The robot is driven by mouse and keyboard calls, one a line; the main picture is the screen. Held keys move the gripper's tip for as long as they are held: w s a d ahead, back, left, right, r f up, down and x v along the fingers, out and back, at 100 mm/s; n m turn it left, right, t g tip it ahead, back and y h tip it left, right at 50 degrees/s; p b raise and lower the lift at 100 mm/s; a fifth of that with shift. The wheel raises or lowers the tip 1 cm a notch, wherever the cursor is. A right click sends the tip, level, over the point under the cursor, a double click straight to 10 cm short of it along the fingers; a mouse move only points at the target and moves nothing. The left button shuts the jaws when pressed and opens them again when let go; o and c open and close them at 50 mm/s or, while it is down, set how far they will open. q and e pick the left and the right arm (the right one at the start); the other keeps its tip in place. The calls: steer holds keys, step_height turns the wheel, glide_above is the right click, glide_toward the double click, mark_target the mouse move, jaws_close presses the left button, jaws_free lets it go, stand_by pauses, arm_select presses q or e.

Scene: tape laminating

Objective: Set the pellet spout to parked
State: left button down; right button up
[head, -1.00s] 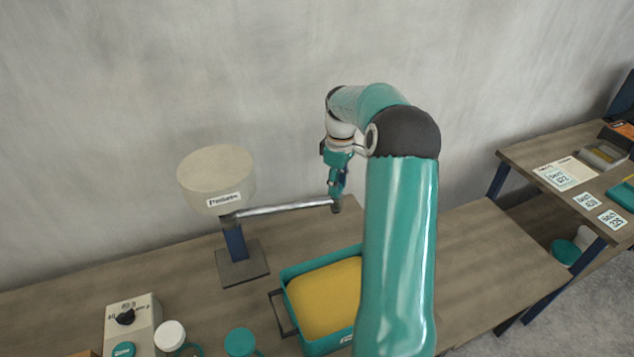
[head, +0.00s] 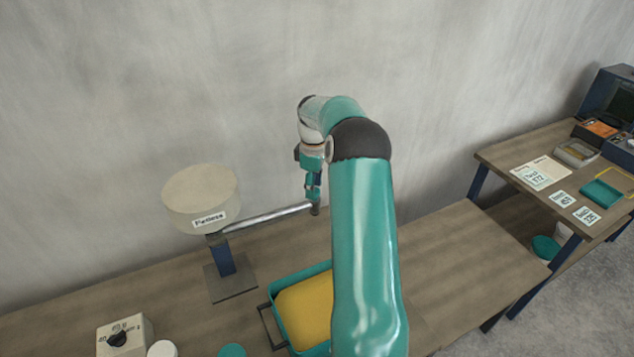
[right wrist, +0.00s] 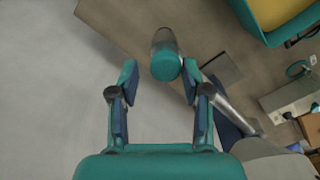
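The pellet spout (head: 265,217) is a silver tube reaching right from the round cream hopper (head: 200,197), labelled as pellets, on a blue post. Its outer end stands near the wall, behind the pellet tray. My right gripper (head: 315,201) points down at that end. In the right wrist view, a teal-topped cylinder (right wrist: 166,66) at the spout's end lies between the two fingertips (right wrist: 160,76). The fingers are apart, with a gap on the left; contact on the right is unclear. My left gripper is not in view.
A teal tray (head: 268,291) of yellow pellets is partly hidden by my right arm. A box with a black dial (head: 118,340) and lidded pots (head: 162,349) stand front left. A second table (head: 500,158) with cards and trays is at right. The wall is close behind.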

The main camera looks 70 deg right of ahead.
steer(key=shift+o, duration=0.2)
steer(key=shift+a, duration=0.15)
step_height(320, 180, up, 8)
steer(key=shift+f, duration=0.1)
stand_by(0.4)
steer(key=shift+s, duration=0.1)
stand_by(0.4)
